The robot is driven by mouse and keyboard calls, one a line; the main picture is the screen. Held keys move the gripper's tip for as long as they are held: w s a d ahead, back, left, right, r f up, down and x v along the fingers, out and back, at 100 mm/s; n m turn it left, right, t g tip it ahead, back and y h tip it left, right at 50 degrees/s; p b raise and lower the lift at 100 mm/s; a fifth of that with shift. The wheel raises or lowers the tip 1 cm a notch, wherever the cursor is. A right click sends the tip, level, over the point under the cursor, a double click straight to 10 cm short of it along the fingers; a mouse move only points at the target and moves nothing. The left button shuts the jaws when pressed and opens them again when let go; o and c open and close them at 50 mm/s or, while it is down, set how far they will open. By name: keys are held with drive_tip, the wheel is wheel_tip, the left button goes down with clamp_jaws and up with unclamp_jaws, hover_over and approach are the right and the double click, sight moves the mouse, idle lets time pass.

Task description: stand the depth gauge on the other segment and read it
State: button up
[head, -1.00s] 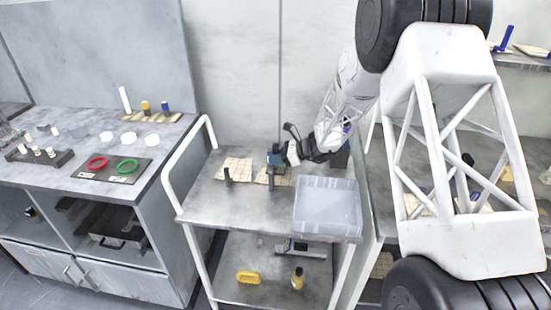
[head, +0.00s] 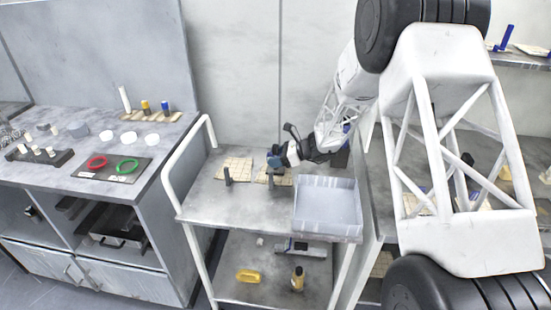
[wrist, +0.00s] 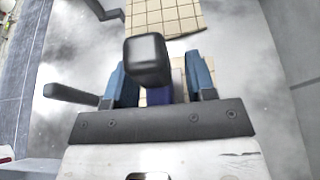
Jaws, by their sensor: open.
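Two tiled segments lie on the cart top: the left one (head: 236,164) is mostly clear, the right one (head: 283,180) is under my gripper. My gripper (head: 273,163) is open, with blue fingers. In the wrist view my gripper (wrist: 161,82) has a black block (wrist: 147,60) in front of or between its fingers, with a dark blue part below. This may be the depth gauge; I cannot tell whether the fingers touch it. Its foot and any reading are hidden. A dark post (head: 227,175) stands at the left segment's front edge, another (head: 271,182) by the right segment.
A clear grey tray (head: 327,205) sits on the cart's right front. A white rail (head: 190,165) rises at the cart's left end. The cart's front left is bare. A bench with red (head: 97,162) and green (head: 127,166) rings stands to the left.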

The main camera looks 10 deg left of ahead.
drive_tip(key=shift+r, duration=0.15)
drive_tip(key=v, duration=1.2)
idle(0.7)
drive_tip(key=s+d+r+n+h, duration=0.4)
drive_tip(key=s+r, duration=0.4)
drive_tip(key=s, duration=0.4)
drive_tip(key=s+d+r+n+h, duration=0.2)
drive_tip(key=s+d+r+n, duration=0.25)
drive_tip(key=s+r, duration=0.55)
drive_tip(key=s+d+n+t+h, duration=0.1)
drive_tip(key=s+d+n+h, duration=0.2)
drive_tip(key=s, duration=1)
drive_tip(key=s+d+n+t+h, duration=0.1)
drive_tip(key=s+d+n+h, duration=0.3)
drive_tip(key=s, duration=1)
drive_tip(key=d+r+n, duration=0.1)
drive_tip(key=d+n, duration=0.1)
drive_tip(key=d, duration=0.2)
drive_tip(key=shift+s+d+t+h, duration=0.2)
drive_tip(key=shift+s+t+h, duration=0.05)
drive_tip(key=shift+t+h, duration=0.05)
